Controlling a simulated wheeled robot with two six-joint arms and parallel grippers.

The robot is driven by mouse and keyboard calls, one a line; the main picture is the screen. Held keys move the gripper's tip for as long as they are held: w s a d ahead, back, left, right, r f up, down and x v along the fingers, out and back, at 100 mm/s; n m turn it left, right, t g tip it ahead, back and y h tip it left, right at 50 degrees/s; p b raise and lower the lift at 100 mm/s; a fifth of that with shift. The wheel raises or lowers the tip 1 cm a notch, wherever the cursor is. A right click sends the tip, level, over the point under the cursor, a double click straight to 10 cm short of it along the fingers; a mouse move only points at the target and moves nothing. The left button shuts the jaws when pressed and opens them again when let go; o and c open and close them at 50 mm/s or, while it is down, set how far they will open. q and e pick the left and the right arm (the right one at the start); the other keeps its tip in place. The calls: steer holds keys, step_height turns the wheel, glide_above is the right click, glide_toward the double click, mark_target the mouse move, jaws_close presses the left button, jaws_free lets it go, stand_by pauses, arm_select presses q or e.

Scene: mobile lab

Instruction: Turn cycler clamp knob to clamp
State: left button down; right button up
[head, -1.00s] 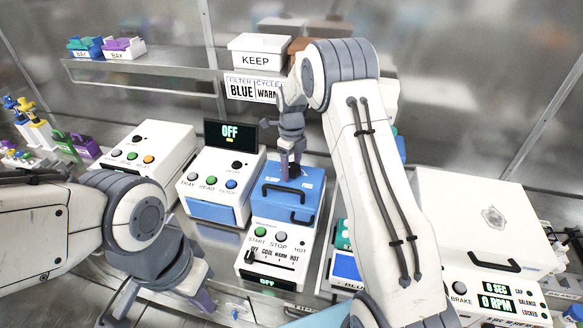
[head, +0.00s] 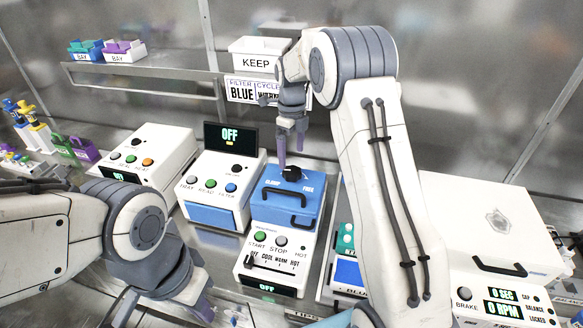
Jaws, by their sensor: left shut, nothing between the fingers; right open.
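The cycler (head: 268,248) is a white box with a blue lid (head: 283,212), standing in the middle of the bench. A black clamp knob (head: 291,174) sits on top of the lid, between the printed words CLAMP and FREE. My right gripper (head: 291,158) points down just above and behind the knob. Its purple fingers are open, and they look clear of the knob. My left gripper (head: 203,309) is low at the front, left of the cycler, shut and empty.
A reader with an OFF screen (head: 231,140) stands left of the cycler, with another white device (head: 150,160) further left. A white centrifuge (head: 490,225) is at the right. A KEEP bin (head: 258,55) sits on the shelf. My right arm hides part of the bench.

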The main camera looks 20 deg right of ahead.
mark_target(291, 170)
steer(key=shift+r, duration=1.7)
steer(key=shift+a, duration=0.1)
